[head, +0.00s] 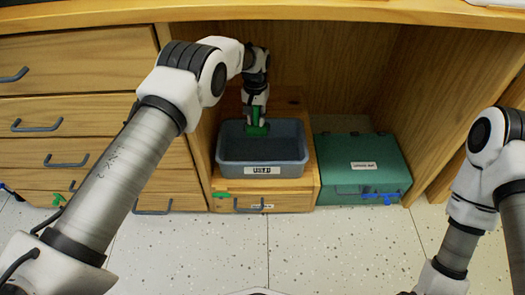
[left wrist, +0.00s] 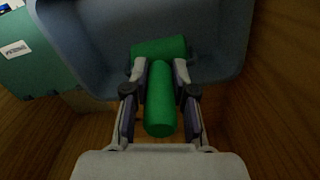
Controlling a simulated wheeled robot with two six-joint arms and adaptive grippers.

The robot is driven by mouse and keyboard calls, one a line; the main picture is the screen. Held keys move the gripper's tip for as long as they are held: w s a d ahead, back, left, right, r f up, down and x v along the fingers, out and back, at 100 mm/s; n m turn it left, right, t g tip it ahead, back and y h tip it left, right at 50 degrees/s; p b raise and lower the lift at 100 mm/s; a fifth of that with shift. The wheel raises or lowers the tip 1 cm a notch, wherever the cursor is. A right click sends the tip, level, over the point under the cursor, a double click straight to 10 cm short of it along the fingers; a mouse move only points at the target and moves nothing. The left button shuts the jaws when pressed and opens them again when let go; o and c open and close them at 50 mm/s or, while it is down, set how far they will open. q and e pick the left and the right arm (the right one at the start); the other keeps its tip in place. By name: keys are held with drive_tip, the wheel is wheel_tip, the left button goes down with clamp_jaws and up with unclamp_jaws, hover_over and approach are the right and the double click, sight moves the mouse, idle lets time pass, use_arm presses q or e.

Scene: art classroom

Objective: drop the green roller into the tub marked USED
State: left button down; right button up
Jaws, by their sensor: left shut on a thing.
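The grey-blue tub (head: 235,150), with a white label on its front that seems to read USED, stands on a low wooden drawer unit inside the desk's open bay. My left gripper (head: 255,117) reaches down over the tub's opening, shut on the green roller (head: 257,130). In the left wrist view, my fingers (left wrist: 159,75) close on both sides of the roller's green handle (left wrist: 160,105). Its wider green head (left wrist: 150,47) lies across the fingertips, with the tub's interior (left wrist: 90,30) behind. I cannot tell whether it touches the tub floor. My right gripper is out of view.
A green lidded box (head: 345,175) with a white label and a blue item at its front stands right of the tub. Wooden drawers (head: 70,120) with grey handles are on the left, a wooden side panel (head: 440,90) on the right. The speckled floor (head: 330,240) in front is clear.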

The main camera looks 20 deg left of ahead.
use_arm(q)
wheel_tip(320, 180, down, 5)
drive_tip(key=b, duration=0.3)
drive_tip(key=shift+r, duration=0.2)
drive_tip(key=shift+r, duration=0.15)
drive_tip(key=c, duration=0.9)
unclamp_jaws()
drive_tip(key=shift+o, duration=0.2)
wheel_tip(320, 180, up, 8)
drive_tip(key=shift+f, duration=0.25)
drive_tip(key=shift+r, duration=0.1)
